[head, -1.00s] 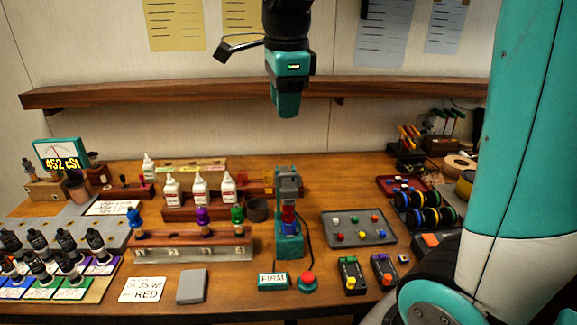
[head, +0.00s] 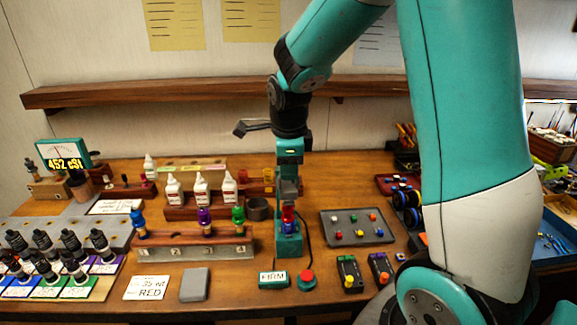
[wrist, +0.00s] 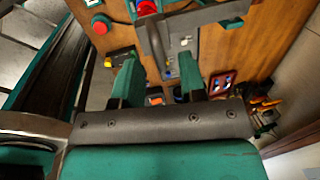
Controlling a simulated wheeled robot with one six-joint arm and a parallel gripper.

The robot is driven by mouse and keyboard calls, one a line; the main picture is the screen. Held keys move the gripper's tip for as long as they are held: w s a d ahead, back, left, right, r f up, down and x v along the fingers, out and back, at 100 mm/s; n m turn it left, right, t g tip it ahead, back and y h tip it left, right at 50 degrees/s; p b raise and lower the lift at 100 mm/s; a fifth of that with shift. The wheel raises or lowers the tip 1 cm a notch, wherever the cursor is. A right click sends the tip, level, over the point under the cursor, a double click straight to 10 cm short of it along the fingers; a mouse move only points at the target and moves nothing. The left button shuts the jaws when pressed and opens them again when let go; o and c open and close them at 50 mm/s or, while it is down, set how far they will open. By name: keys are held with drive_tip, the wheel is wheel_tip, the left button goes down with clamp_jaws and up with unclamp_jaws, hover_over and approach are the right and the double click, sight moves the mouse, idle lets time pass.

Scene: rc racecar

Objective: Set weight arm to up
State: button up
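The teal stand (head: 289,247) is at the middle of the bench, with a red and blue cylinder (head: 288,216) in it. The grey piece at its top (head: 290,188) is partly hidden by my gripper; I take it to be the weight arm. In the wrist view a grey bar (wrist: 156,40) reaches between my fingers, nearer the left one, with a grey plate (wrist: 182,34) beside it. My gripper (head: 290,178) points down just above the stand. In the wrist view its two teal fingers (wrist: 160,68) are apart. I cannot tell whether either touches the bar.
A FIRM sign (head: 273,280) and a red button (head: 307,278) stand in front of the stand. A grey tray with coloured knobs (head: 357,229) is to the right. A rack with coloured-topped cylinders (head: 195,248) and white bottles (head: 201,189) are to the left. A wall shelf (head: 190,94) runs behind.

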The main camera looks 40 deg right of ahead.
drive_tip(key=shift+w+d+f, duration=0.1)
drive_tip(key=shift+f, duration=0.65)
